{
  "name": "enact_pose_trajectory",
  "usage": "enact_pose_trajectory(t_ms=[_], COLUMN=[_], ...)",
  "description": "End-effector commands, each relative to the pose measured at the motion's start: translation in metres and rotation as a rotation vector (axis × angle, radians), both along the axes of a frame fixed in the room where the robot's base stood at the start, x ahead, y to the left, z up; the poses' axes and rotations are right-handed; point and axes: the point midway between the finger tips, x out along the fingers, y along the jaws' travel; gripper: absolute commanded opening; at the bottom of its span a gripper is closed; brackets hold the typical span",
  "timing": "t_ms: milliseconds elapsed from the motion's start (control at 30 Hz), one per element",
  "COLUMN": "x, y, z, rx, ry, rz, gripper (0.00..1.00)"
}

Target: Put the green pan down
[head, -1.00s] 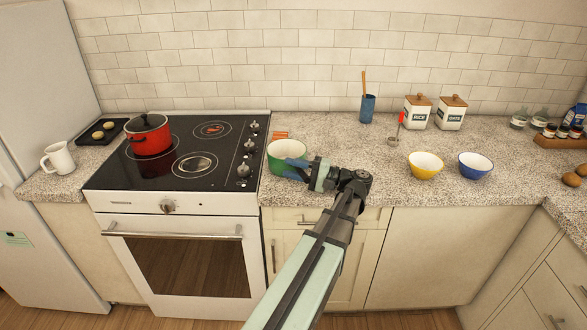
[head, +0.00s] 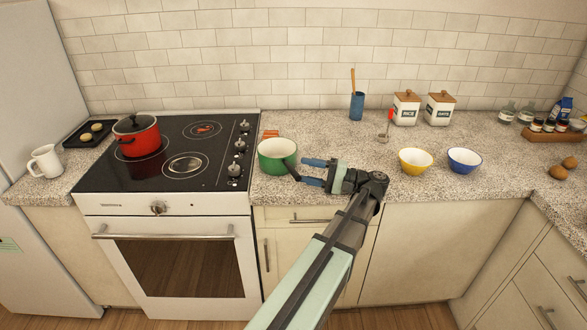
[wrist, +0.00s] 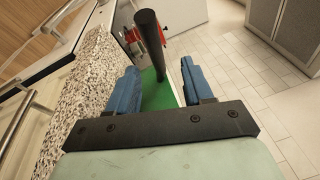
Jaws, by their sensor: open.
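The green pan (head: 276,164) has a white inside and sits upright on the counter just right of the stove. Its dark handle (head: 291,169) points toward my gripper (head: 306,172). My gripper is open, to the right of the pan, with its two blue fingers apart and nothing held between them. In the wrist view, the dark handle (wrist: 150,40) and part of the pan's green side (wrist: 156,92) show in the gap beyond the fingers of my gripper (wrist: 158,68). The rest of the pan is hidden there.
A red pot (head: 138,142) stands on the black stovetop (head: 205,175) to the left. A yellow bowl (head: 415,163) and a blue bowl (head: 464,161) stand to the right. A blue utensil holder (head: 357,106) is behind.

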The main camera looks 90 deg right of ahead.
Motion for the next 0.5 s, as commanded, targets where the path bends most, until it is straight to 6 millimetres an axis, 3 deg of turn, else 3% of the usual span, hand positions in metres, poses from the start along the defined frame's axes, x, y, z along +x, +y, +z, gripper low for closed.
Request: enact_pose_trajectory(t_ms=[200,500], x=[-0.031,-0.043], y=[0.006,0.01], z=[-0.003,-0.005], rx=[0.0,0.001], ry=[0.0,0.0], rz=[0.0,0.001], gripper=[0.51,0.51])
